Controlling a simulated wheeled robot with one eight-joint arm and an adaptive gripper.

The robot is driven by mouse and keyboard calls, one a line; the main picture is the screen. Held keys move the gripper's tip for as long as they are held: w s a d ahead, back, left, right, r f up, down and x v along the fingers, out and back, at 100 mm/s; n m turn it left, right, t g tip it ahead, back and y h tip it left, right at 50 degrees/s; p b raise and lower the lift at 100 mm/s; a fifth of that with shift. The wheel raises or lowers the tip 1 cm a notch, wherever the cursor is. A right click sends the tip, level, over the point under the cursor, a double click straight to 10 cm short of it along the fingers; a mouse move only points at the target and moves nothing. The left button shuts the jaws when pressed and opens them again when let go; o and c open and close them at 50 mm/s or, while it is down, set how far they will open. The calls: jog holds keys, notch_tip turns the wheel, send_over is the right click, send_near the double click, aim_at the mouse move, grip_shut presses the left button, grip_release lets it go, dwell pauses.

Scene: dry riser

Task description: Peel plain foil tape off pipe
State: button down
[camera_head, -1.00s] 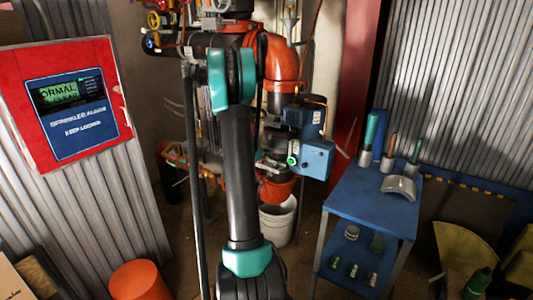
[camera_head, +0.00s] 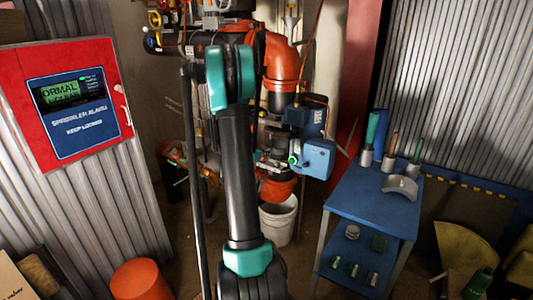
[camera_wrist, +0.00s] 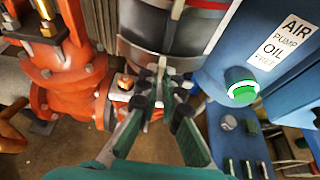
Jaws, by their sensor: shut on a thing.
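The pipe (camera_wrist: 170,25) rises at the top middle of the wrist view, dark with pale grey bands. A silvery band (camera_wrist: 190,63) around its lower part looks like the foil tape, though its edges are hard to make out. My gripper (camera_wrist: 161,78) is in front of this band, its green-padded fingers closing together at the tips. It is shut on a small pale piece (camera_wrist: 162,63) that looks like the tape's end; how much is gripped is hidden. In the head view, the dark pipe (camera_head: 281,102) shows under an orange elbow, and my arm hides most of the gripper.
A blue air pump box (camera_wrist: 235,60) with a green button stands close right of the pipe. Orange flanged valve pipework (camera_wrist: 70,65) is close on the left. A white bucket (camera_head: 277,222) stands below. A blue cart (camera_head: 350,205) with tools is on the right.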

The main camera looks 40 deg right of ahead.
jog(key=s+a, duration=0.2)
jog(key=a, duration=0.4)
jog(key=shift+s+a, duration=0.2)
jog(key=shift+s, duration=0.15)
dwell(0.5)
